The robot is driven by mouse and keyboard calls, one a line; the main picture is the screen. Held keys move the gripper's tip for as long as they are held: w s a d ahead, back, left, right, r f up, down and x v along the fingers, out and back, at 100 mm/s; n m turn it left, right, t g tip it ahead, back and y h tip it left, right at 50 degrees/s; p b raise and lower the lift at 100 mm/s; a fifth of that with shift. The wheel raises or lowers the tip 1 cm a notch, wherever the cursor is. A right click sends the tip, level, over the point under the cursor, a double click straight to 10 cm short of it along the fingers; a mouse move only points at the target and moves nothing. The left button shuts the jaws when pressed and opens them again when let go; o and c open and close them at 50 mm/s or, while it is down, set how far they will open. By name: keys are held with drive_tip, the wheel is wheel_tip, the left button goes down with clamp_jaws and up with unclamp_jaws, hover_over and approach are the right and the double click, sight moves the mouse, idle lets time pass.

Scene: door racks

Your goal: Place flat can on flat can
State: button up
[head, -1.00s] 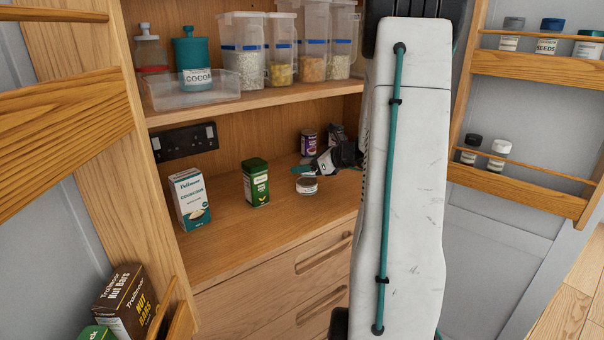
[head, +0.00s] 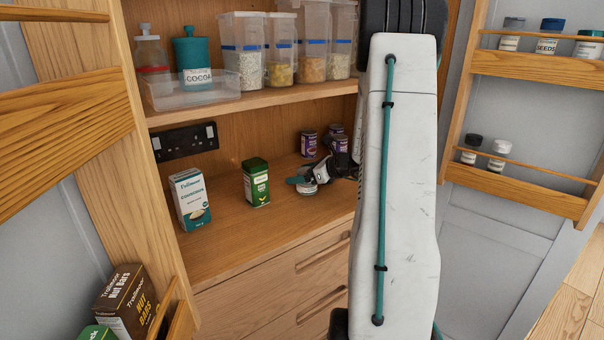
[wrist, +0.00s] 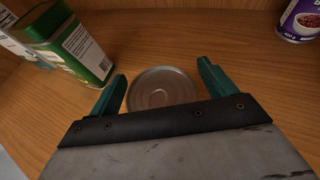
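A flat can (head: 307,189) with a pale side stands on the wooden counter, right of the green box. In the wrist view its round grey metal top (wrist: 160,88) shows between the two teal fingers. My gripper (head: 303,180) is low over the can in the head view and partly hides it. In the wrist view my gripper (wrist: 160,72) is open, with one finger on each side of the can and gaps showing. I cannot make out a second flat can as a separate thing.
A green box (head: 256,183) stands left of the can, and a white carton (head: 190,198) farther left. Several purple cans (head: 309,145) stand behind my gripper. A shelf (head: 260,103) with containers hangs above. The front of the counter (head: 250,235) is clear.

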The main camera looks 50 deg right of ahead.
drive_tip(key=shift+r, duration=0.1)
drive_tip(key=shift+s+r, duration=0.1)
drive_tip(key=shift+r, duration=0.05)
drive_tip(key=v, duration=1.1)
drive_tip(key=a+r+n+g+y, duration=0.3)
drive_tip(key=a+n, duration=0.5)
drive_tip(key=a, duration=0.7)
drive_tip(key=a+r+n+g+y, duration=0.1)
drive_tip(key=a+r+n+g, duration=0.55)
drive_tip(key=a, duration=0.85)
drive_tip(key=s+a+f+n+g+h, duration=0.1)
drive_tip(key=s+a+n+h, duration=0.2)
drive_tip(key=s+a+n, duration=0.2)
drive_tip(key=s+a+f+n+g+h, duration=0.1)
drive_tip(key=s+a+n+h, duration=0.3)
drive_tip(key=s+n, duration=0.8)
drive_tip(key=shift+a+f+n, duration=0.3)
drive_tip(key=shift+a+n, duration=0.65)
drive_tip(key=shift+a, duration=0.1)
drive_tip(key=shift+s, duration=0.1)
